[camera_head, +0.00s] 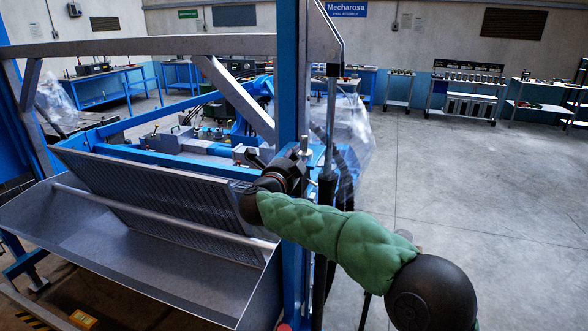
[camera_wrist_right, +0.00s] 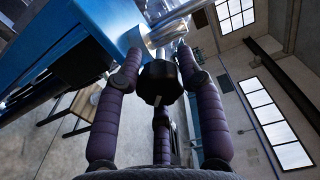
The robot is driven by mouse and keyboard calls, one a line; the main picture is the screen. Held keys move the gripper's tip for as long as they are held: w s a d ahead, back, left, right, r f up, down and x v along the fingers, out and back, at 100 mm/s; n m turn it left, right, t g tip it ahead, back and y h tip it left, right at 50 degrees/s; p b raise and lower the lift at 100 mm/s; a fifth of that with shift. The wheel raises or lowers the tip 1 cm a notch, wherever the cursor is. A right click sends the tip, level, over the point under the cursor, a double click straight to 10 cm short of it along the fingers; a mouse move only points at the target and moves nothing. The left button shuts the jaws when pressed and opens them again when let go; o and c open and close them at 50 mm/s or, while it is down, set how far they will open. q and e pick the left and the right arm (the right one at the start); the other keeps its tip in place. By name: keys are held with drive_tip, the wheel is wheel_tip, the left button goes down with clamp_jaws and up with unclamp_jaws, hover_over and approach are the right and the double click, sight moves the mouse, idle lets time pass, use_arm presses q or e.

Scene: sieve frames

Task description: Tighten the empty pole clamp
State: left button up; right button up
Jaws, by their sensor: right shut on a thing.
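My right gripper (camera_head: 284,170) is at the blue upright post (camera_head: 291,90) in the head view, its arm coming in from the lower right. In the right wrist view its purple padded fingers (camera_wrist_right: 160,80) are closed around a black lobed knob (camera_wrist_right: 161,84). Beyond the knob is a shiny metal clamp part (camera_wrist_right: 168,30) beside a blue beam (camera_wrist_right: 75,40). A short metal piece (camera_head: 304,145) shows just above the gripper in the head view. The gripper hides most of the clamp there. My left gripper is not in view.
A slanted perforated screen (camera_head: 160,195) sits in a grey metal trough (camera_head: 190,285) at left. A dark vertical pole (camera_head: 331,120) stands just right of the post, with clear plastic sheeting (camera_head: 350,140) behind. The floor (camera_head: 470,190) at right is open. Benches line the back wall.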

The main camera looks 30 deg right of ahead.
drive_tip(key=shift+s+d+m+b, duration=0.1)
drive_tip(key=shift+m+b, duration=1.25)
drive_tip(key=shift+m, duration=0.55)
drive_tip(key=o, duration=1.2)
drive_tip(key=shift+c, duration=0.2)
drive_tip(key=shift+s+a, duration=0.2)
drive_tip(key=shift+a, duration=0.1)
drive_tip(key=v, duration=1.1)
